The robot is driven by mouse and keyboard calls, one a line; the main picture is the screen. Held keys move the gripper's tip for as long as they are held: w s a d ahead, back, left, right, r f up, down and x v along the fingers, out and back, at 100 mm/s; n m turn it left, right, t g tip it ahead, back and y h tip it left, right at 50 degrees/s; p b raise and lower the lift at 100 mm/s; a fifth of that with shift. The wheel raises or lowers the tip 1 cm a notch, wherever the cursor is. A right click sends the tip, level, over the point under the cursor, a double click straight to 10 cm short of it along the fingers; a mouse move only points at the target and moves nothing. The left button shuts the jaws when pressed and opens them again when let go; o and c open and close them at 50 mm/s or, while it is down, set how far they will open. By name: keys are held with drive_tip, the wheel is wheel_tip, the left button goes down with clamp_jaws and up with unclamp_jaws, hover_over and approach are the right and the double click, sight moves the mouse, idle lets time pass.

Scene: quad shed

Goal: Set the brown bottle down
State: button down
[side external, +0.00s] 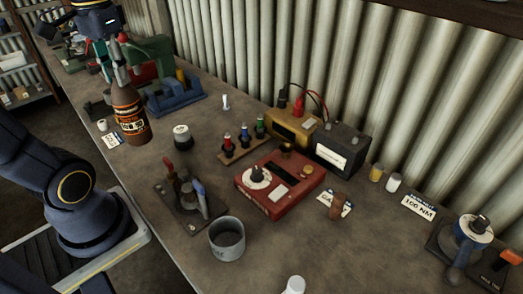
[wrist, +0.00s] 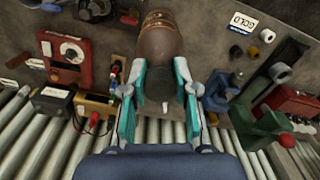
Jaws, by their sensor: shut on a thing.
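The brown bottle (side external: 129,115) has an orange and black label and hangs upright in the side external view, at the upper left. My gripper (side external: 122,78) is shut on its upper part from above. In the wrist view the brown bottle (wrist: 160,42) lies between the teal-padded fingers of my gripper (wrist: 160,90), its body pointing to the top of the picture. The bottle appears to be above the bench; the exact gap under its base cannot be told. The bottle's neck is partly hidden by the fingers.
The grey bench (side external: 135,170) has bare room in front of the bottle. A white card (side external: 112,140), a dark-and-white round container (side external: 182,136) and a blue vise-like tool (side external: 176,97) are close by. A red meter box (side external: 279,188), a tool stand (side external: 188,200) and a grey cup (side external: 227,239) stand nearer.

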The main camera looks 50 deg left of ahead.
drive_tip(key=s+a+n, duration=0.5)
drive_tip(key=s, duration=0.4)
drive_tip(key=w+a+f, duration=0.9)
drive_tip(key=a+f, duration=0.1)
drive_tip(key=f, duration=0.2)
drive_tip(key=shift+w+f, duration=0.15)
drive_tip(key=shift+w, duration=0.15)
drive_tip(key=shift+f, duration=0.15)
drive_tip(key=c, duration=0.9)
unclamp_jaws()
